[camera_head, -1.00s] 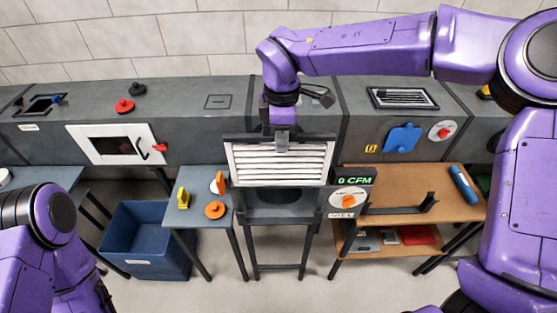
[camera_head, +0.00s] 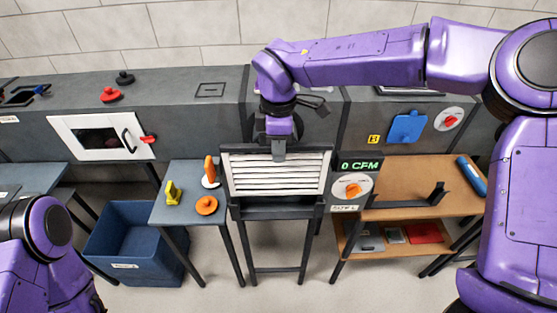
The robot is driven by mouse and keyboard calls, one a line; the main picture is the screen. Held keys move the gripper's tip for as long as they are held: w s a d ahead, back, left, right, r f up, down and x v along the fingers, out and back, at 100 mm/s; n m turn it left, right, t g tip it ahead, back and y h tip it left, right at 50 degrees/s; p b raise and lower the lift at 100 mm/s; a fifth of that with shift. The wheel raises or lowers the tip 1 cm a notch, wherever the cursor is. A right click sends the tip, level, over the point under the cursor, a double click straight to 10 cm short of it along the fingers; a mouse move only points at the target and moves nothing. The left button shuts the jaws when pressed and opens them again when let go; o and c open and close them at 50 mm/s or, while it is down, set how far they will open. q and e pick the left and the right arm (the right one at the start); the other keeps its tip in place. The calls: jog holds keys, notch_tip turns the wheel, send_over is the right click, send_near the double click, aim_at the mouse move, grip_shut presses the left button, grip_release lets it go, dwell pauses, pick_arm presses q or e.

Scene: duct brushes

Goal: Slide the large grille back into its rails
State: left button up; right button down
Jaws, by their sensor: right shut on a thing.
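The large grille (camera_head: 260,176), white slats in a dark frame, stands upright in front of the grey duct, above a dark stand. My right gripper (camera_head: 278,152) is shut on the middle of its top edge, reaching down from above. The grille's lower edge is close to a dark ledge (camera_head: 277,210). The rails are hidden or too small to make out, so I cannot tell whether the grille sits in them. My left arm shows at the lower left; its gripper is out of view.
A display reading 0 CFM (camera_head: 360,165) and an orange-knobbed dial (camera_head: 352,187) stand close right of the grille. A small grey table (camera_head: 187,213) with yellow and orange pieces is left. A blue bin (camera_head: 135,245) is on the floor. A wooden bench (camera_head: 410,185) stands right.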

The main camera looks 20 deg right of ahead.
jog(key=shift+f, duration=0.35)
